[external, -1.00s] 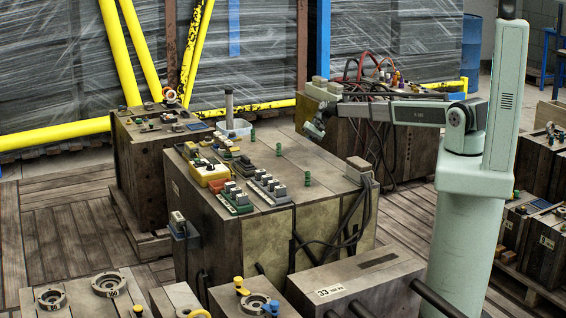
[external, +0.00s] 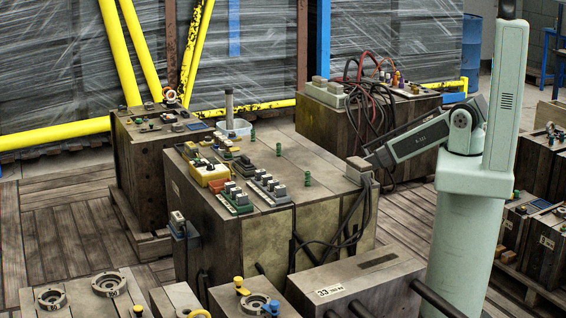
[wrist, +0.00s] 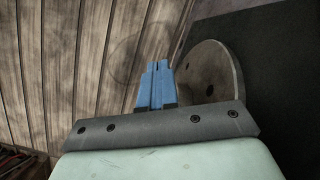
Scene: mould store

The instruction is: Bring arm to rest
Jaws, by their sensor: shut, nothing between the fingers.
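My gripper (wrist: 159,66) shows in the wrist view with its two blue fingers pressed together and nothing between them. It hangs over wooden floor planks (wrist: 60,70), with a round grey metal disc (wrist: 225,75) close to the right of the fingers. What the disc belongs to, I cannot tell. My gripper is hidden there.
Cables and hoses hang from a block behind (external: 412,110). Another block (external: 355,285) stands in front.

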